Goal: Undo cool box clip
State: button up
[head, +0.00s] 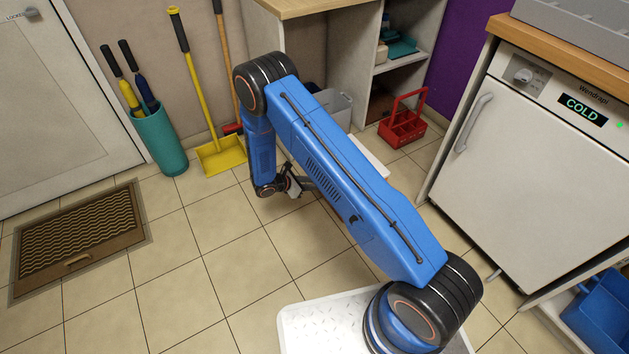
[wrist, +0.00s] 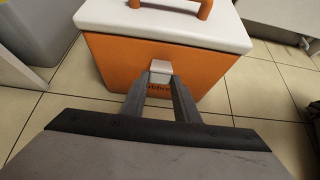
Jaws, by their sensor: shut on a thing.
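In the wrist view an orange cool box (wrist: 111,62) with a white lid (wrist: 160,18) and an orange handle (wrist: 205,8) stands on the tiled floor. A small white clip (wrist: 160,71) sits at the middle of its front, just below the lid edge. My gripper (wrist: 160,84) has its two dark fingers on either side of the clip, shut on it. In the head view my gripper (head: 305,184) shows low near the floor. My arm hides most of the cool box there; a bit of white lid (head: 370,156) shows beside it.
In the head view a red bottle carrier (head: 403,122) stands on the floor right of the cool box. A grey bin (head: 339,107) is behind. A white appliance reading COLD (head: 540,150) stands at right. A yellow dustpan (head: 222,156) and teal bucket (head: 160,142) are left.

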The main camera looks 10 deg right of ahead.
jog(key=shift+a+f+t+h, duration=0.2)
jog(key=shift+f+t+h, duration=0.2)
jog(key=shift+f+h, duration=0.75)
jog(key=shift+c, duration=0.2)
jog(key=shift+s+r+h, duration=0.1)
jog(key=shift+r+h, duration=0.05)
jog(key=shift+h, duration=0.1)
jog(key=o, duration=1.1)
jog(key=v, duration=1.7)
jog(key=shift+a+r, duration=0.15)
